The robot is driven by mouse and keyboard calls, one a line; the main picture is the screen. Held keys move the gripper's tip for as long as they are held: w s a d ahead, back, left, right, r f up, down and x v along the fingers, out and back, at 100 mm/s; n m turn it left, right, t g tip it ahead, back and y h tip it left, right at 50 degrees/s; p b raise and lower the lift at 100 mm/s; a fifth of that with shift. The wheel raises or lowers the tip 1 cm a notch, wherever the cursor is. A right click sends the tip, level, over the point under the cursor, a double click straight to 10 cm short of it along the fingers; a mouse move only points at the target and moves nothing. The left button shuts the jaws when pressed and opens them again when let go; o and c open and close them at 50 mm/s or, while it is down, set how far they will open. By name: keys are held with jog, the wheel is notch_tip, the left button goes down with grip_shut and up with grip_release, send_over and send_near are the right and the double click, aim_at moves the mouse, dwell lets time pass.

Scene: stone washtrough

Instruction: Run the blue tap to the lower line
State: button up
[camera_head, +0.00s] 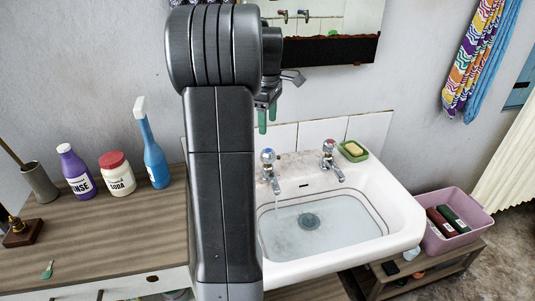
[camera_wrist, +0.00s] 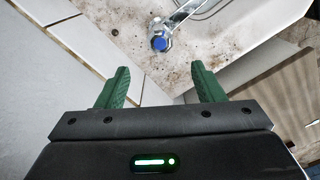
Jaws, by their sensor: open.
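The blue tap (camera_head: 267,160) stands at the back left of the white basin (camera_head: 407,232). Its blue-centred knob also shows in the wrist view (camera_wrist: 160,44), beyond and between my fingertips. A thin pale streak, seemingly running water, hangs below its spout. Clear water (camera_head: 318,232) appears to lie in the basin over the round drain (camera_head: 309,220). A dark line (camera_head: 372,207) runs around the inner wall; I cannot tell a second line for certain. My gripper (camera_head: 267,121) is open and empty above the blue tap, its green fingers (camera_wrist: 160,86) apart and not touching the knob.
A red-marked tap (camera_head: 329,150) stands to the right, near a green soap dish (camera_head: 354,152). Tiles and a mirror (camera_head: 335,50) are behind. Bottles, including a blue spray bottle (camera_head: 152,150), stand on the left counter. A pink tub (camera_head: 470,222) is at right. My arm hides the basin's left side.

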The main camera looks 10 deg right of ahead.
aim_at(268, 150)
notch_tip(268, 150, down, 11)
jog(key=shift+f+b, duration=0.1)
jog(key=shift+b, duration=0.45)
jog(key=c, duration=1)
jog(key=shift+m, duration=0.3)
jog(key=shift+r+m+p, duration=0.2)
jog(key=shift+m+p, duration=0.9)
jog(key=shift+p, duration=0.1)
jog(key=shift+f+m+p, duration=0.1)
jog(key=shift+m+p, duration=0.75)
jog(key=shift+m, duration=0.95)
